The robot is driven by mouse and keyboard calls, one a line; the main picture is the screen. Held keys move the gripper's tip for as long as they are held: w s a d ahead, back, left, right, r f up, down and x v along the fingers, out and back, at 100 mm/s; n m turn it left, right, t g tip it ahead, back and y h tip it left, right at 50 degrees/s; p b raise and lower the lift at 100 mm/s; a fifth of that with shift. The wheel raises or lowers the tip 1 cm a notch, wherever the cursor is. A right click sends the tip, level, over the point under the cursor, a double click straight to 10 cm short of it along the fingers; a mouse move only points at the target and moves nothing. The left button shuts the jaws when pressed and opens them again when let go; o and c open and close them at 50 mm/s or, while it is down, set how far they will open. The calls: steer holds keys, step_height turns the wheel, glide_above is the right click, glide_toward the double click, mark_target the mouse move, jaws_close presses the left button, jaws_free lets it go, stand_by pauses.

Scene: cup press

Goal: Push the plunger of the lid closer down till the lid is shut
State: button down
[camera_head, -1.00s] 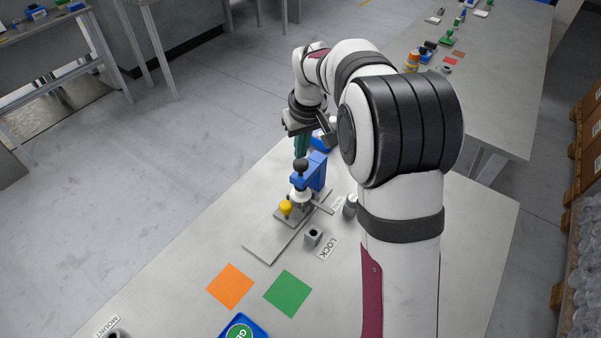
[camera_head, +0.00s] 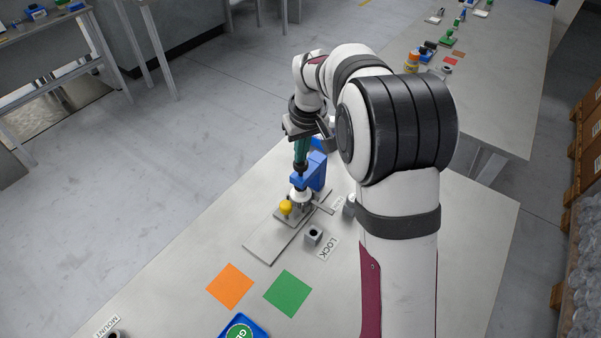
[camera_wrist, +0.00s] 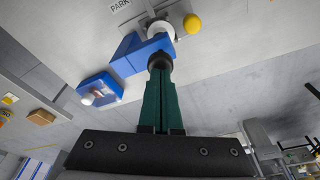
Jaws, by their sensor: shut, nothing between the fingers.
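The lid closer has a blue frame (camera_head: 313,174) with a black plunger knob (camera_wrist: 160,62) at its top. It stands on a grey base plate (camera_head: 268,240). A white cup or lid (camera_head: 299,194) sits under the plunger, also seen in the wrist view (camera_wrist: 160,30); whether the lid is shut cannot be told. My gripper (camera_head: 301,161) has green fingers, shut and empty, pointing down over the plunger. In the wrist view the fingertips (camera_wrist: 159,72) meet the black knob and appear to touch it. The plunger shaft is mostly hidden.
A yellow knob (camera_head: 286,207) stands beside the cup on the base. Orange (camera_head: 230,287) and green (camera_head: 288,293) squares lie nearer. A blue tray (camera_wrist: 100,91) lies behind the closer.

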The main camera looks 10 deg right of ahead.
steer(key=shift+f, duration=0.75)
steer(key=shift+r, duration=1.35)
step_height(320, 180, up, 5)
steer(key=shift+r, duration=0.1)
